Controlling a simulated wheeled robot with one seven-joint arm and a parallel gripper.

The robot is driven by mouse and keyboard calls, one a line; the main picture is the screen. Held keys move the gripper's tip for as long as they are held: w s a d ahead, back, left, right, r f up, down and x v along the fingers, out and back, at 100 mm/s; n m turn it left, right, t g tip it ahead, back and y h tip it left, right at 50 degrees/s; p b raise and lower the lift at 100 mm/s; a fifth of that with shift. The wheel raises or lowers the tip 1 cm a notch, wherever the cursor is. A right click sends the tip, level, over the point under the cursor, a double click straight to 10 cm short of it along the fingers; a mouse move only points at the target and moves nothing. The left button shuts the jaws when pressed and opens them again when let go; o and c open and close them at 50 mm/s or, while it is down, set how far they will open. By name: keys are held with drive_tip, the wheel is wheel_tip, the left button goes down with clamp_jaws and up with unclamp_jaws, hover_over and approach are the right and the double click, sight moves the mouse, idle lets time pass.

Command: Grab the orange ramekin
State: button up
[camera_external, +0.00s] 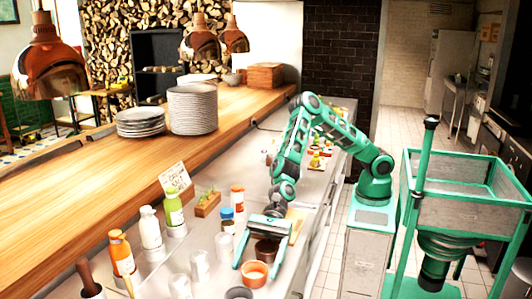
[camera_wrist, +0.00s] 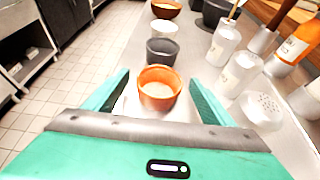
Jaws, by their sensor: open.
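The orange ramekin (camera_external: 255,275) stands on the steel counter near the bottom middle of the external view. In the wrist view the orange ramekin (camera_wrist: 159,90) shows upright between the two green fingers, its opening facing up. My gripper (camera_external: 265,246) is low over the counter, open and empty, its fingers pointing toward the ramekin. In the wrist view my gripper (camera_wrist: 157,79) has one finger on each side of the ramekin, with a visible gap. I cannot tell whether the fingertips are level with its rim.
A dark grey cup (camera_wrist: 162,51) stands just beyond the ramekin, with a white cup (camera_wrist: 163,28) behind it. Clear shakers (camera_wrist: 238,73) stand close on the right. Bottles (camera_external: 122,255) line the counter's left.

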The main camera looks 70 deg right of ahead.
drive_tip(key=shift+x, duration=1.1)
drive_tip(key=c, duration=1.2)
drive_tip(key=shift+o, duration=0.2)
drive_tip(key=shift+r, duration=0.1)
